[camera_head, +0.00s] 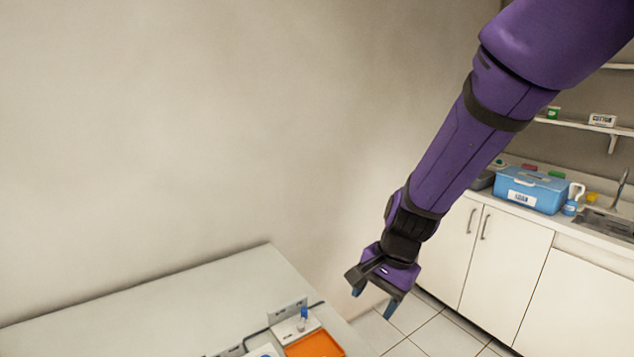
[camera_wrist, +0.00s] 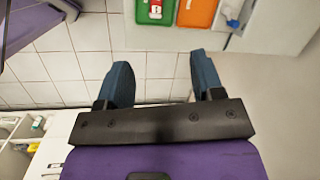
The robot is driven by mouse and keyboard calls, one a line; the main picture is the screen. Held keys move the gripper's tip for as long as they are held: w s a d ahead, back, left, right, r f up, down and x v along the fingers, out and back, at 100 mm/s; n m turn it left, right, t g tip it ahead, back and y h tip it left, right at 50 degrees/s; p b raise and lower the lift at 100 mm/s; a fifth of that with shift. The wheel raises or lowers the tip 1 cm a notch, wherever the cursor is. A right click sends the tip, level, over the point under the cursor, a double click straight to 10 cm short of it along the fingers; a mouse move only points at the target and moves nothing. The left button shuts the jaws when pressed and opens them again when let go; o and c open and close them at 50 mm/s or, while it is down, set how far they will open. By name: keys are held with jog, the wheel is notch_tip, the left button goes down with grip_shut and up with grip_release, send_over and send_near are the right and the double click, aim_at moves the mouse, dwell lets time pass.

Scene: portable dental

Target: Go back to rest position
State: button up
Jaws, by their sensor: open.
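My gripper (camera_head: 374,298) hangs at the end of my purple arm, in the air past the right edge of the pale table in the head view. In the wrist view my gripper (camera_wrist: 157,82) shows two blue-grey fingers spread apart. Nothing is between them, only floor tiles behind. It touches nothing that I can see.
The pale table (camera_head: 190,300) holds an orange tray (camera_head: 315,345) and a small blue-capped item (camera_head: 303,318). The wrist view shows a green tray (camera_wrist: 143,12) beside an orange one (camera_wrist: 197,12). White cabinets (camera_head: 503,255) and a blue box (camera_head: 530,190) stand at the right. Tiled floor lies between.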

jog(key=s+d+r+n+t+h, duration=0.3)
jog(key=s+d+r+n+t, duration=0.2)
jog(key=s+d+r, duration=1.2)
notch_tip(320, 180, up, 5)
jog(key=d+n, duration=0.2)
jog(key=shift+s+d+f+n, duration=0.15)
jog(key=shift+s+d+n, duration=0.15)
jog(key=shift+s, duration=0.1)
